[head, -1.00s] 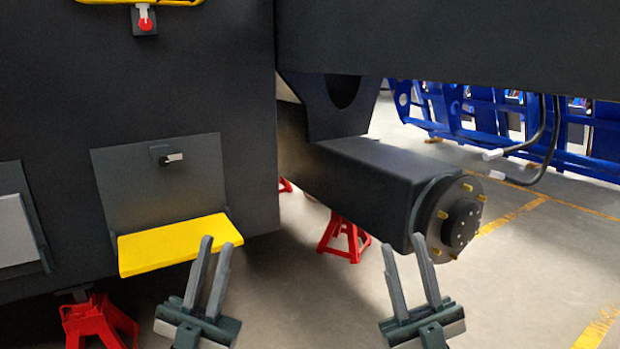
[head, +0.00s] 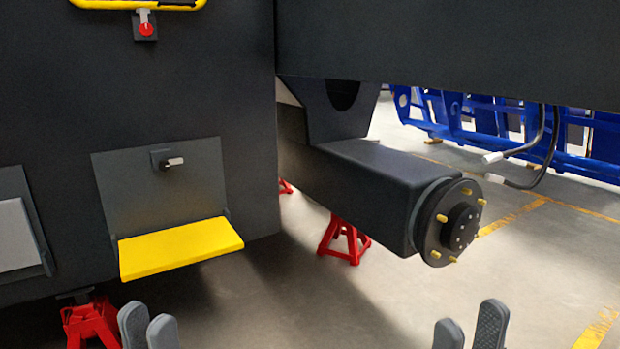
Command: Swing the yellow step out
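The yellow step (head: 180,248) is a flat plate at the lower edge of a grey backing panel (head: 160,185) on the dark chassis side. It juts out from the panel, roughly level. A small latch with a light-tipped handle (head: 168,161) sits on the panel above it. My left gripper (head: 148,326) is low in the picture, below and in front of the step, with only its fingertips showing. They look apart and hold nothing. My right gripper (head: 469,328) is at the bottom right, fingers apart and empty, far from the step.
A dark axle with a round hub (head: 455,222) juts out right of the step. Red stands (head: 342,240) are under the chassis. A yellow rail and red-knobbed lever (head: 146,28) are above the step. Blue machinery (head: 480,115) stands behind. Floor between my grippers is clear.

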